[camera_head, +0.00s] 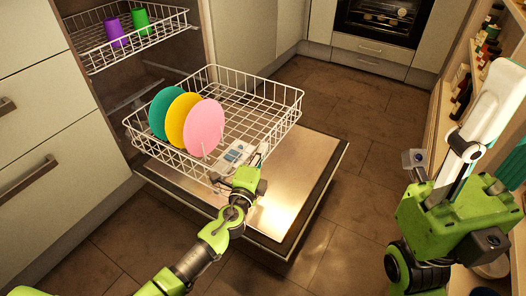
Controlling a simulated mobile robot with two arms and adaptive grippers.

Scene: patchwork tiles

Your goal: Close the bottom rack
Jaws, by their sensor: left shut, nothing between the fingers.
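The bottom rack (275,91) is a white wire basket pulled out over the open dishwasher door (300,165). A teal plate (158,115), a yellow plate (177,122) and a pink plate (204,128) stand upright in its left part. My left gripper (257,158) is at the rack's near side, toward its right. Its fingers are shut with nothing between them. They overlap the near wires in the picture, and I cannot tell if they touch.
The upper rack (98,59) is also out, holding a purple cup (115,33) and a green cup (140,20). Drawers (35,125) stand at the left. Shelves with bottles (461,95) line the right. An oven (385,18) is at the back. The tiled floor between is clear.

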